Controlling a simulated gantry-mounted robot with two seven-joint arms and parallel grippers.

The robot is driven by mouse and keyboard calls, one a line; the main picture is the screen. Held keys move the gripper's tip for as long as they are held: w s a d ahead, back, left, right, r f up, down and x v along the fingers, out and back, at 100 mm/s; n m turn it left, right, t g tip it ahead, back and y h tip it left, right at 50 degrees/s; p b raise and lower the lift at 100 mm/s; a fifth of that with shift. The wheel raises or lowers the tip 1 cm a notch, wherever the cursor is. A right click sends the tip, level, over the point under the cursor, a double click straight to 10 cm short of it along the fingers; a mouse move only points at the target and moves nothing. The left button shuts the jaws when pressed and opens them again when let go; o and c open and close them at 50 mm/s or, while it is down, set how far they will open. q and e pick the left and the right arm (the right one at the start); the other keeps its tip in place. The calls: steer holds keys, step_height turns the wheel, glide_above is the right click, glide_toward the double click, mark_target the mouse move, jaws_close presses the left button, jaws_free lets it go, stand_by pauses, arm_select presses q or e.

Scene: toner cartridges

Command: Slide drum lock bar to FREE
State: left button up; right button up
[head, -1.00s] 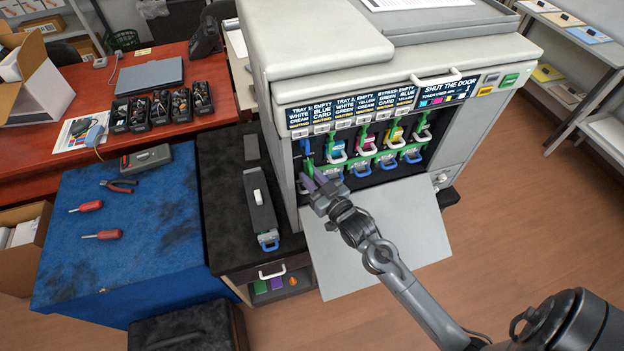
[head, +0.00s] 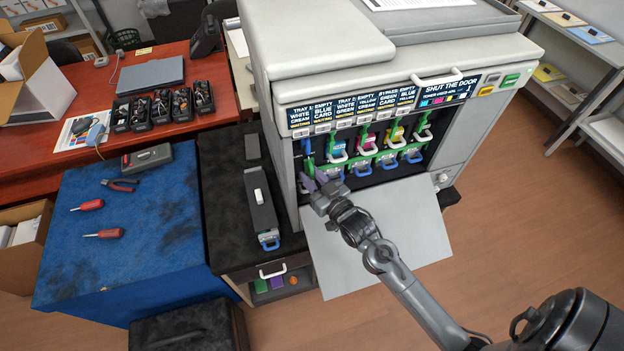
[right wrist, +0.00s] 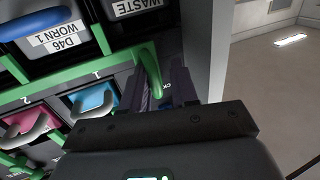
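The printer's open front bay shows a row of slots with green levers and coloured handles. A green lever (head: 309,165) stands at the bay's left end; I cannot tell whether it is the drum lock bar. My right gripper (head: 316,181) is at this lever. In the right wrist view the right gripper (right wrist: 158,84) has its fingers apart, with the curved green lever (right wrist: 151,68) between them. Whether either finger touches it is unclear. Any FREE marking is not legible. My left gripper is not in view.
The white door (head: 380,240) hangs open below the bay, under my right arm. In the right wrist view, a unit labelled WORN (right wrist: 62,40) and pink (right wrist: 32,125) and blue (right wrist: 93,100) cartridges sit close by. A cartridge-like unit (head: 262,212) lies on the black cabinet.

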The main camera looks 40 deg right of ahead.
steer(key=shift+d+f+h, duration=0.25)
steer(key=shift+d+h, duration=0.05)
steer(key=shift+d, duration=0.25)
steer(key=shift+s, duration=0.1)
steer(key=shift+o, duration=0.3)
steer(key=shift+s+a+r+p, duration=0.1)
steer(key=shift+p, duration=0.4)
steer(key=shift+o, duration=1.2)
steer(key=shift+s+r, duration=0.1)
steer(key=shift+s+d+r+p, duration=0.15)
steer(key=shift+s+d+p, duration=0.15)
steer(key=shift+s+p, duration=0.15)
steer(key=s+p, duration=0.1)
steer(key=s, duration=0.1)
steer(key=s+a+p, duration=0.1)
steer(key=s, duration=0.2)
steer(key=shift+a, duration=0.1)
